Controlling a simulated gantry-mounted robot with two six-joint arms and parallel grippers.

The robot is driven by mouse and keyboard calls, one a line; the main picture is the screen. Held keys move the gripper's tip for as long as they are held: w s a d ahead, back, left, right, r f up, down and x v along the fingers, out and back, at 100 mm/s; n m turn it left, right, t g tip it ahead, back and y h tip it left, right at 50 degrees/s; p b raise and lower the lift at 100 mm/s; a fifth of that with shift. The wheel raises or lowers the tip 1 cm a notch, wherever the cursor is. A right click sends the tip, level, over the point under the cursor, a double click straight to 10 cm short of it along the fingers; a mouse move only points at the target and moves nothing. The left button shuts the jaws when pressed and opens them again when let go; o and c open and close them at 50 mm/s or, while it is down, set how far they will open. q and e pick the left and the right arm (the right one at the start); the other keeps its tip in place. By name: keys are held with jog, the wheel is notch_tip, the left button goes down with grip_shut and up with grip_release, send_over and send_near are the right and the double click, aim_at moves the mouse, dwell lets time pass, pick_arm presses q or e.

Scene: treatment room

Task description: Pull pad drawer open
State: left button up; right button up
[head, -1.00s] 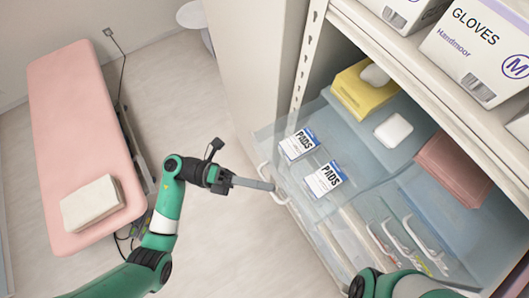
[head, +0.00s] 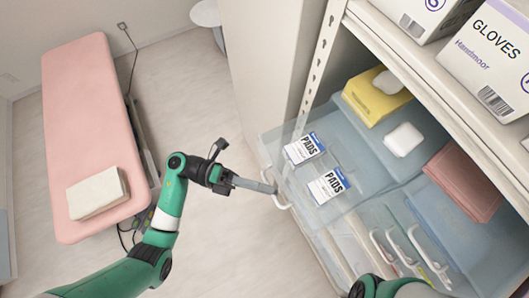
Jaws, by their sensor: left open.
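The clear, pale blue pad drawer (head: 345,158) stands pulled out from the cabinet, with its white handle (head: 281,202) on its front at the left. Two white-and-blue packets marked PADS lie in it, one farther back (head: 304,149) and one nearer (head: 328,186). My left gripper (head: 272,188) is open, with its fingertips at the handle. The picture does not show clearly whether they touch it.
A yellow pack (head: 371,101), white items and a pinkish-brown stack (head: 462,184) lie behind and beside the pads. Glove boxes (head: 487,62) stand on the shelf above. A pink treatment bed (head: 88,120) stands at the left. The floor between bed and cabinet is clear.

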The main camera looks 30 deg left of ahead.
pick_arm(q)
jog(key=b+v, duration=0.3)
jog(key=v, duration=0.8)
jog(key=shift+a, duration=0.25)
jog(key=shift+f, duration=0.1)
